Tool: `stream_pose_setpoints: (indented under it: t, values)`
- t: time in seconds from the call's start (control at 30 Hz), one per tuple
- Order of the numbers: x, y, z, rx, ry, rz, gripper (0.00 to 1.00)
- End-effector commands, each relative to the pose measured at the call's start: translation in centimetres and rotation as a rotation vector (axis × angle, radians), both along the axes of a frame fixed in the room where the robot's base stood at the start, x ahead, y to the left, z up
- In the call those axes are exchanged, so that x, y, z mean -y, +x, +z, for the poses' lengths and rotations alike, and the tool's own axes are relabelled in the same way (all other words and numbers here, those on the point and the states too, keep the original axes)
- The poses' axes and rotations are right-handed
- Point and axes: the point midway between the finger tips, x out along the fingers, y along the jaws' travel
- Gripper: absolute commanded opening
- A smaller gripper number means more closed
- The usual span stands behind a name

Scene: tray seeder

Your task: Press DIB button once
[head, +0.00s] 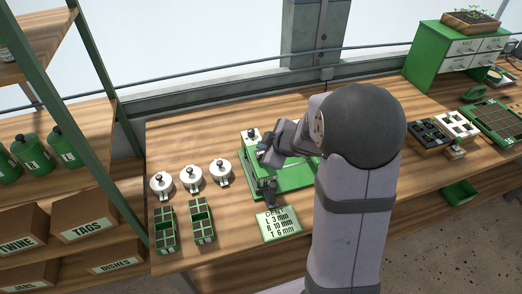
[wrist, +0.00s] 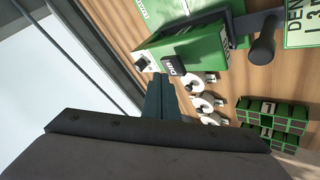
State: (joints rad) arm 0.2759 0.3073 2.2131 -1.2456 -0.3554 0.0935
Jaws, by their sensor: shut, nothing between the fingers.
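The green seeder machine (head: 293,181) stands on the bench, partly hidden behind my arm. In the wrist view its green body (wrist: 195,50) fills the upper middle. A small black plate with pale lettering (wrist: 172,66), which seems to read DIB, is on its end, beside my fingertips. A white piece with a dark top (wrist: 142,62) sits at the machine's corner; it also shows in the head view (head: 253,134). My gripper (wrist: 160,80) is shut and empty, its tips close to that end. I cannot tell whether they touch anything.
Three white round pieces with black knobs (head: 191,178) stand left of the machine. Two green celled trays (head: 203,223) lie in front of them. A dark lever (head: 267,195) juts from the machine's front, near a DENT card (head: 279,223). Bare bench lies at left.

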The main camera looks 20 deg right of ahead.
Motion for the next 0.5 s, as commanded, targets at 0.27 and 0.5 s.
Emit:
stream_pose_setpoints:
  t: [0.27, 0.5]
  values:
    - [0.0, 0.0, 0.0, 0.001, 0.0, 0.0, 0.0]
    - [0.0, 0.0, 1.0, 0.002, 0.0, 0.001, 0.0]
